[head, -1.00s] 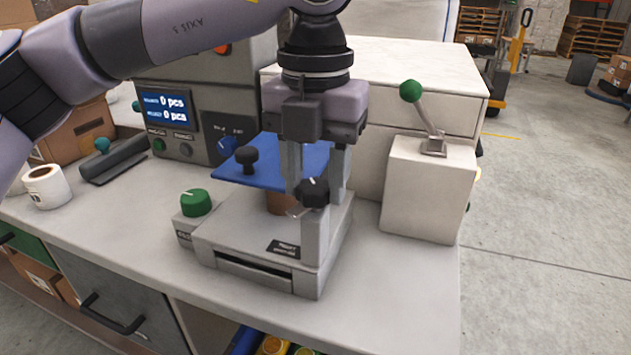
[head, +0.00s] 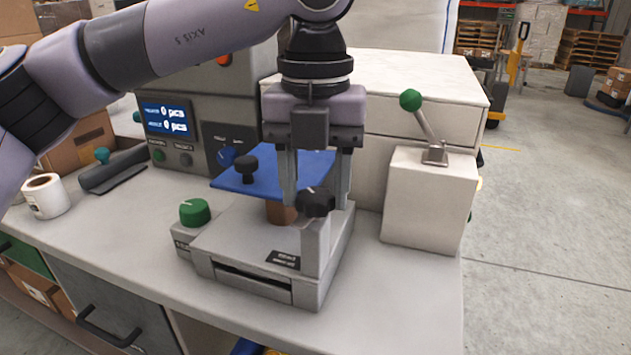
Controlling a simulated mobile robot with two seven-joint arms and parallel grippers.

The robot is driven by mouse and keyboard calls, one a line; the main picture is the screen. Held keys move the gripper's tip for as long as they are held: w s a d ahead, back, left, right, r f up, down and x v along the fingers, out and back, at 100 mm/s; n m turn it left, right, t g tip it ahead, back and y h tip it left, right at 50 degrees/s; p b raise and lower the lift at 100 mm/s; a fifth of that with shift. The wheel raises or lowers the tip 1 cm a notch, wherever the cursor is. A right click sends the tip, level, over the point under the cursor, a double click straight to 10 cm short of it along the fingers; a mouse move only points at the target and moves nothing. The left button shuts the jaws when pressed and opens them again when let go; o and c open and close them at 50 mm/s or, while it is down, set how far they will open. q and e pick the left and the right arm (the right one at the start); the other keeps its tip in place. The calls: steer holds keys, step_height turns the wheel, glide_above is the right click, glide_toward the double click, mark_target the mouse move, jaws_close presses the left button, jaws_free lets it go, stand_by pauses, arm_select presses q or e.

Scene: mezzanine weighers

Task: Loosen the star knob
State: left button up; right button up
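The star knob (head: 317,203) is black, with a pale mark on it. It sits at the top of a light grey post (head: 315,250) on the front right of a grey device (head: 230,252). My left gripper (head: 317,207) points straight down from above. Its two fingers are apart, one on the left side of the knob and one on the right. Narrow gaps seem to show between fingers and knob; contact cannot be made out clearly. A blue plate (head: 290,172) with a black knob (head: 245,168) lies behind the left finger, above a brown cylinder (head: 280,213).
A green knob (head: 195,211) is at the device's left. A grey box (head: 428,205) with a green-balled lever (head: 411,100) stands to the right. A display unit (head: 167,117) is behind left. A white roll (head: 43,196) lies at the left. The counter's front right is clear.

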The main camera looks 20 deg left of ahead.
mark_target(315, 194)
arm_select(q)
steer(key=shift+o, duration=1.2)
steer(key=shift+r+p, duration=0.5)
steer(key=shift+r, duration=3.1)
